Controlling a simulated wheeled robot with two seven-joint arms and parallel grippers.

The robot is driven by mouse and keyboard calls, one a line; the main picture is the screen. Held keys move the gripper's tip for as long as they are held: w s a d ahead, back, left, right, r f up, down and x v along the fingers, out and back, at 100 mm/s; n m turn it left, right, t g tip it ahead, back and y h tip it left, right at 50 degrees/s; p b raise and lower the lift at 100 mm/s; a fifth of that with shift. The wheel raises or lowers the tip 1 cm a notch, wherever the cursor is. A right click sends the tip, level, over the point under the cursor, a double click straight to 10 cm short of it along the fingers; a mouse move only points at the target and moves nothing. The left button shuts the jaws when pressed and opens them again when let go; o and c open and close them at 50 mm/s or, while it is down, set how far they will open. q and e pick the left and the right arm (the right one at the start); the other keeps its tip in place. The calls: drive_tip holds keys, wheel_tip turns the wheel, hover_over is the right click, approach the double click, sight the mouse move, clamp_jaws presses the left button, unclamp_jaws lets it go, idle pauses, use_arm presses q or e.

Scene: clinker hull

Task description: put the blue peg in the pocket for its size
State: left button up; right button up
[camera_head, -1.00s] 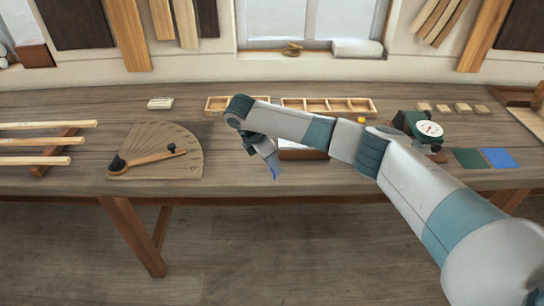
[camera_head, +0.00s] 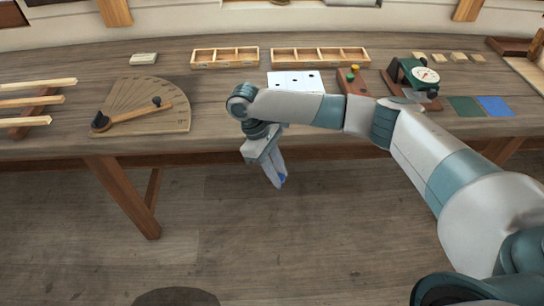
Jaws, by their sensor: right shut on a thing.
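My right gripper (camera_head: 278,180) hangs pointing down, in front of the bench's front edge in the picture. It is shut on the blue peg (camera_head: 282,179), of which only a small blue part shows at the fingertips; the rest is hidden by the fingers. Behind my wrist, a white plate (camera_head: 308,77) with several dark spots lies on the bench. My forearm covers its near side. To its right, a red-brown block (camera_head: 343,83) has a yellow and a green piece on it. My left gripper is not in view.
Two divided wooden trays (camera_head: 225,64) (camera_head: 320,65) stand behind the plate. A green dial gauge (camera_head: 405,72) and green and blue squares (camera_head: 494,106) are at right. A fan-shaped board with a pointer (camera_head: 150,105) and wooden sticks (camera_head: 25,102) are at left.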

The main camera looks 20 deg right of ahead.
drive_tip(key=s+f+m+g+y+b, duration=0.1)
drive_tip(key=s+f+m+y+b, duration=0.2)
drive_tip(key=s+m, duration=0.5)
drive_tip(key=s, duration=0.6)
drive_tip(key=shift+d+f+m, duration=0.3)
drive_tip(key=shift+f+m, duration=0.05)
drive_tip(key=shift+m, duration=0.05)
drive_tip(key=shift+s+d, duration=0.1)
drive_tip(key=shift+s, duration=0.05)
